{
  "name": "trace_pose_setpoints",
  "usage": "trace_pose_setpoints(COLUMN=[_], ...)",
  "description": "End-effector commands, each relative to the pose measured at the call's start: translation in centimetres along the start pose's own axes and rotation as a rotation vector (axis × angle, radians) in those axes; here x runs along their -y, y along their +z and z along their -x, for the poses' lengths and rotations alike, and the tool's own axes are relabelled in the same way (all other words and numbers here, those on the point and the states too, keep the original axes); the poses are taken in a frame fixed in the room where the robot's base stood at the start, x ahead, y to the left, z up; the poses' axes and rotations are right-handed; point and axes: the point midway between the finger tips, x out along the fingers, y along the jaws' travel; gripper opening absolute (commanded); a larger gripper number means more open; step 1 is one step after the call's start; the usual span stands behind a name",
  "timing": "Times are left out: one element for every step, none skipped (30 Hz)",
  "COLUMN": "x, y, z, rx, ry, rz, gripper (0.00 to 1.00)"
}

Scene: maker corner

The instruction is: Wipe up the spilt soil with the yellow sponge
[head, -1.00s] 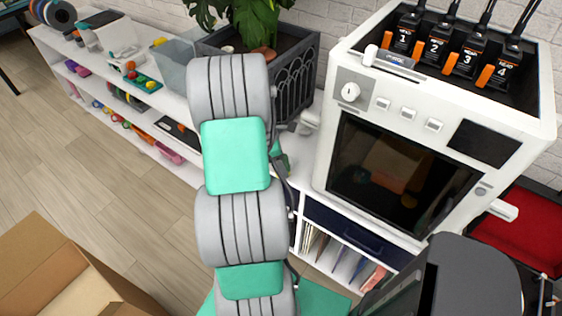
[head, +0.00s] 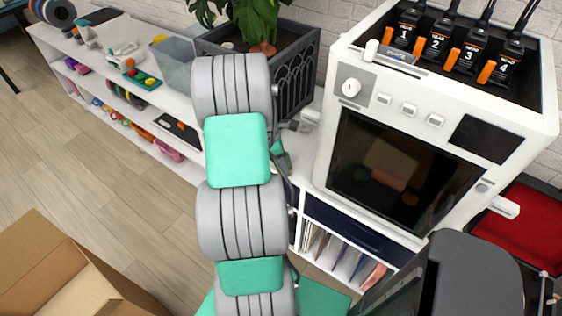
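My arm rises through the middle of the head view and reaches over the white shelf unit toward the planter. My gripper cannot be made out; the arm links cover that spot. A dark grey planter (head: 297,82) with a green-leaved plant (head: 258,18) in a terracotta pot stands at the back against the brick wall. The shelf top just in front of it is mostly hidden behind my arm.
A white oven-like machine (head: 335,150) with numbered tools on top stands close on the right. A clear bin (head: 172,66) and small items occupy the white shelf unit (head: 185,108) at left. An open cardboard box (head: 40,255) lies lower left. Wooden floor between is clear.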

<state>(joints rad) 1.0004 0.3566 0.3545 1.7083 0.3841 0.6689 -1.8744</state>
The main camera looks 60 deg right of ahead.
Motion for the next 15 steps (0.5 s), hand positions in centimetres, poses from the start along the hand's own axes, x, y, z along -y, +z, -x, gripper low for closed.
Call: trace_pose_setpoints(x=[-0.4, -0.6, -0.9, -1.1, -1.3, -1.5, -1.7, -1.7, -1.8, -1.8, -1.9, -2.1, -2.3, -2.5, -2.7], y=[0.5, 0.7, 1.0, 1.2, 1.4, 1.6, 1.7, 1.8, 1.8, 1.9, 1.9, 2.1, 2.2, 2.4, 2.7], z=[0.0, -0.1, -0.2, -0.2, -0.2, -0.3, -0.3, -0.4, -0.4, -0.4, -0.4, -0.5, -0.6, -0.7, -0.8], rx=[0.000, 0.000, 0.001, 0.001, 0.001, 0.001, 0.001, 0.001, 0.001, 0.001, 0.001, 0.001, 0.001, 0.001, 0.000], ry=[0.000, -0.001, 0.000, 0.001, 0.000, 0.000, 0.001, 0.000, 0.000, 0.000, 0.000, 0.000, 0.001, 0.000, -0.001], rz=[-0.003, -0.003, -0.002, -0.002, -0.002, -0.002, -0.002, -0.002, -0.001, -0.001, -0.001, -0.001, -0.002, -0.002, -0.002], gripper=[0.34, 0.34, 0.34, 0.34, 0.34, 0.34, 0.34, 0.34, 0.34, 0.34, 0.34, 0.34, 0.34, 0.34, 0.34])
